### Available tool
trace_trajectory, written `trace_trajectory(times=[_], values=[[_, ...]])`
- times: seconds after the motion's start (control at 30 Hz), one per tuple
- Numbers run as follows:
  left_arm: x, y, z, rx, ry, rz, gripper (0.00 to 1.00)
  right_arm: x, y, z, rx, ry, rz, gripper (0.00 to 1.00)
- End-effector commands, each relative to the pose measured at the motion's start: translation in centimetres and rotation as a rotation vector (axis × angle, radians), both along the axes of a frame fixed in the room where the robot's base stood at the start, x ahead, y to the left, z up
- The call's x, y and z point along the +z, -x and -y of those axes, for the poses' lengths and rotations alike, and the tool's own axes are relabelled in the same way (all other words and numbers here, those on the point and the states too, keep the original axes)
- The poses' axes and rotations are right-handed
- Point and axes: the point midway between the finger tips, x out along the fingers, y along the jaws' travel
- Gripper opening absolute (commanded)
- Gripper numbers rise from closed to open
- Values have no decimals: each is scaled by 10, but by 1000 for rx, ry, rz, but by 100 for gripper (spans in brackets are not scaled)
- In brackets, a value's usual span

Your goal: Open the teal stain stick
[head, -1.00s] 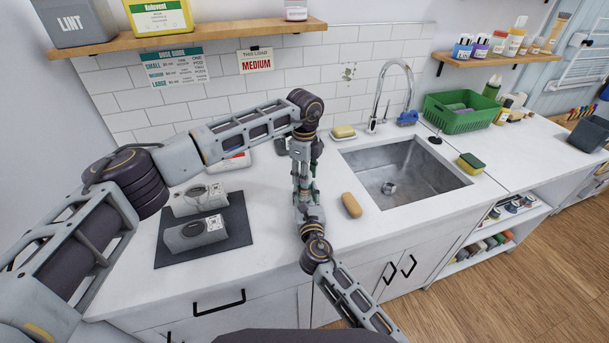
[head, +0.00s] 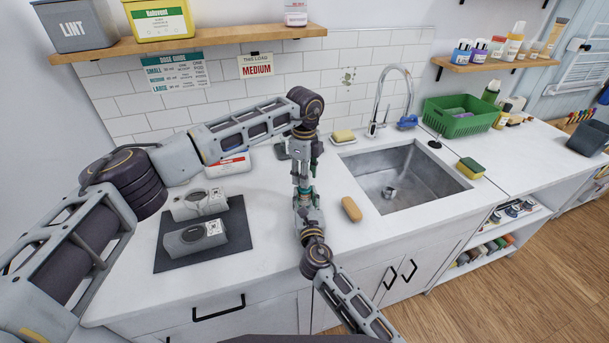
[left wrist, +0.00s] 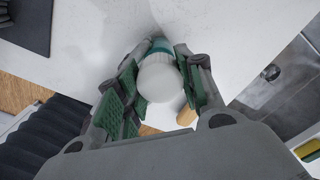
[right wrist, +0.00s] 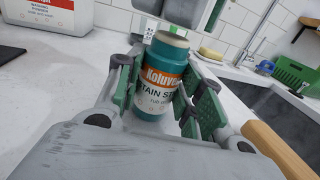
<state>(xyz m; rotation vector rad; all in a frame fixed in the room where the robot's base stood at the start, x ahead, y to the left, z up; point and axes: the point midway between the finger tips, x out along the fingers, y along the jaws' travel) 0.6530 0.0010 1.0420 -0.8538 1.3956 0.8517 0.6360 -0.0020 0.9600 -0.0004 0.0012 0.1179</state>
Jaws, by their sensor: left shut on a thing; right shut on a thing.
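The teal stain stick (right wrist: 160,85) stands upright, with an orange and white label and a pale top. My right gripper (head: 306,200) is shut around its teal body; the right wrist view shows a finger on each side. My left gripper (left wrist: 158,66) comes from above and is shut on the round white cap (left wrist: 158,80). Teal shows just beyond the cap in the left wrist view. In the head view the stick (head: 303,189) is mostly hidden by my grippers.
A tan bar (head: 351,209) lies close right of my grippers, before the sink (head: 400,180). A dark mat (head: 215,255) with two grey devices is on the left. A white box with a red label (head: 232,163) stands behind.

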Motion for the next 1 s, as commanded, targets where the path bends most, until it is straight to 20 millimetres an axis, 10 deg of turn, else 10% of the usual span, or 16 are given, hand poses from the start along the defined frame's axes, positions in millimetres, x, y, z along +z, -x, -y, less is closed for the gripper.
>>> trace_trajectory(times=[1.0], values=[[40, 0, 0, 0, 0, -1, 9, 0, 0, 0, 0, 0, 0, 0]])
